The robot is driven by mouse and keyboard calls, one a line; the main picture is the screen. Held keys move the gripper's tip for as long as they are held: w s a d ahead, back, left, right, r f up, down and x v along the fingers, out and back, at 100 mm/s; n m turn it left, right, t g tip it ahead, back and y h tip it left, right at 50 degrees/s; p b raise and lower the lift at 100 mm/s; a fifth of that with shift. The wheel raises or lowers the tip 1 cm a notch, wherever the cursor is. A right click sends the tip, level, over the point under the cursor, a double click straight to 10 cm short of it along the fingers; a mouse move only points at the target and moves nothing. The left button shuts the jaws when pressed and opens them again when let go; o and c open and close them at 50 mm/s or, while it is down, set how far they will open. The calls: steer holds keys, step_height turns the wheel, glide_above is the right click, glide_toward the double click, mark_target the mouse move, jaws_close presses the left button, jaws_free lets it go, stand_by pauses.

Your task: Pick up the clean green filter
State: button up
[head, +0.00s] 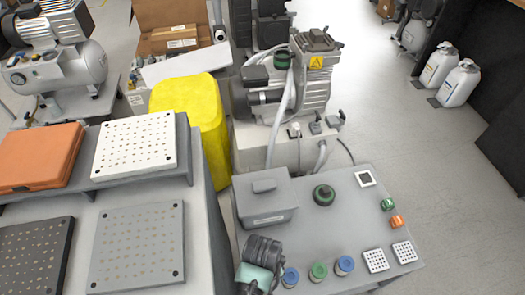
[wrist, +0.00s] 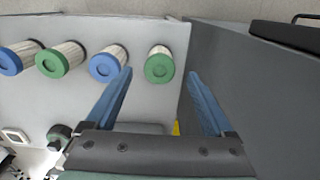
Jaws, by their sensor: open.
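My gripper (wrist: 160,73) is open in the wrist view, its two blue fingers apart. A green-ended filter (wrist: 159,68) with a pale pleated body appears between the fingertips; I cannot tell how far below them it is. Left of it stand a blue filter (wrist: 108,64), another green filter (wrist: 52,62) and another blue one (wrist: 12,60). In the head view, a blue filter (head: 290,277), a green filter (head: 318,271) and a blue filter (head: 344,265) show right of my dark wrist. The green filter nearest my gripper is hidden there. Which green filter is clean is unclear.
The grey table (head: 335,225) also holds a grey lidded box (head: 265,197), a dark green round part (head: 323,195), an orange ring (head: 397,222) and white perforated plates (head: 375,260). A compressor (head: 305,85) stands behind. A grey bench (head: 205,250) is to the left, across a narrow gap.

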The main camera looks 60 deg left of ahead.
step_height(320, 180, down, 5)
steer(key=shift+r+b, duration=0.1)
steer(key=shift+b, duration=0.8)
jaws_close()
